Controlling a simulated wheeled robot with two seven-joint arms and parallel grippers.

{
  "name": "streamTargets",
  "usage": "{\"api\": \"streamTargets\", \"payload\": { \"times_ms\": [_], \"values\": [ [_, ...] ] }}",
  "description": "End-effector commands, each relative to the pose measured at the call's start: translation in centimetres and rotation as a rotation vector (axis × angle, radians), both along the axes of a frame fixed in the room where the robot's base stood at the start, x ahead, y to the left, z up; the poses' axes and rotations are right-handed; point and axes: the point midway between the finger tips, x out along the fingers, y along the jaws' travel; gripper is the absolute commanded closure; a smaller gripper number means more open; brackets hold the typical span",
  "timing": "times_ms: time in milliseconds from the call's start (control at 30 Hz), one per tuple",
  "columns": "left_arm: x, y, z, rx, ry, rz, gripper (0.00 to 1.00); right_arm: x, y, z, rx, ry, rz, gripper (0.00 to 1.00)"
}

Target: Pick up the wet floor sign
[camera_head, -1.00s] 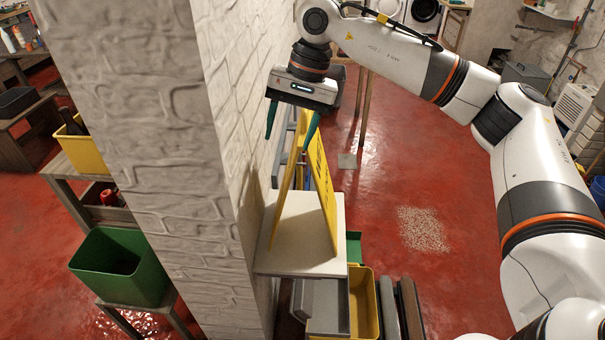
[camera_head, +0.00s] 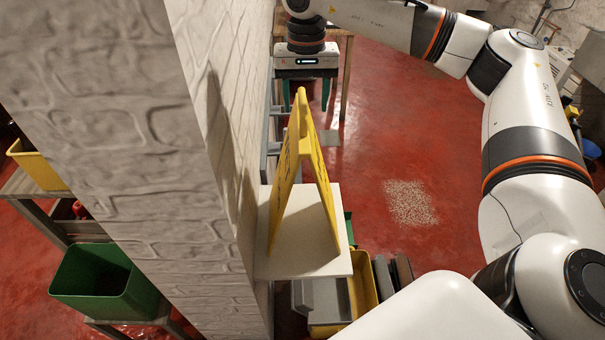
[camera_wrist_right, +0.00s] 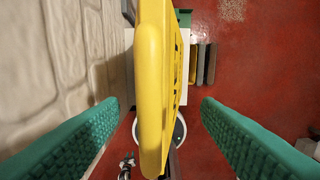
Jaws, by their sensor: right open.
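The yellow wet floor sign (camera_head: 290,175) stands upright like a tent on a small white-topped stand (camera_head: 310,258), beside the brick pillar. My right gripper (camera_head: 306,96) shows behind the top of the sign in the head view, its green fingers pointing down and spread apart. In the right wrist view, the sign (camera_wrist_right: 152,90) runs up the middle of the picture, in line with the gap between the open green fingers (camera_wrist_right: 162,106). Neither finger visibly touches it. My left gripper is out of view.
The brick pillar (camera_head: 200,160) rises close to the left of the sign. A yellow bin (camera_head: 362,290) is low beside the stand. A green bin (camera_head: 105,280) is left of the pillar. Red floor (camera_head: 400,130) lies open to the right.

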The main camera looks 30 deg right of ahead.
Motion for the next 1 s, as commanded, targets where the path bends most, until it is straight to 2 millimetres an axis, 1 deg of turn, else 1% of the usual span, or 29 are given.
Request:
{"api": "streamTargets", "payload": {
  "times_ms": [67, 167, 300, 367, 500, 700, 733, 767, 1000],
  "values": [
    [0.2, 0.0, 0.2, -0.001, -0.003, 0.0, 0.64, 0.0, 0.0, -0.4, 0.0, 0.0, 0.0, 0.42],
    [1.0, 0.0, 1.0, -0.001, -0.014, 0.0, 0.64, 0.1, 0.1, -1.2, -0.001, 0.003, 0.0, 0.42],
    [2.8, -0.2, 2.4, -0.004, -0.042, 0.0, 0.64, 0.2, 0.4, -3.3, -0.002, 0.003, 0.001, 0.42],
    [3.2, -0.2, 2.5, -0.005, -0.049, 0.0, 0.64, 0.3, 0.3, -4.3, 0.0, 0.004, 0.0, 0.42],
    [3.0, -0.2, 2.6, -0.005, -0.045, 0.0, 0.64, 0.3, 0.3, -5.4, 0.0, 0.0, -0.001, 0.42],
    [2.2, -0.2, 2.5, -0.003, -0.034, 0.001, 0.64, 0.3, 0.3, -5.6, 0.0, -0.001, -0.001, 0.42],
    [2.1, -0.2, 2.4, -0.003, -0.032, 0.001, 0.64, 0.3, 0.3, -5.6, 0.0, -0.001, -0.001, 0.44],
    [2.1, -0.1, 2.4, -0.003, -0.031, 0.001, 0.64, 0.3, 0.3, -5.6, 0.0, -0.001, -0.001, 0.49],
    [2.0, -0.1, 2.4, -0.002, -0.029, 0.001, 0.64, 0.3, 0.3, -5.5, 0.0, -0.001, -0.002, 0.88]
  ]
}}
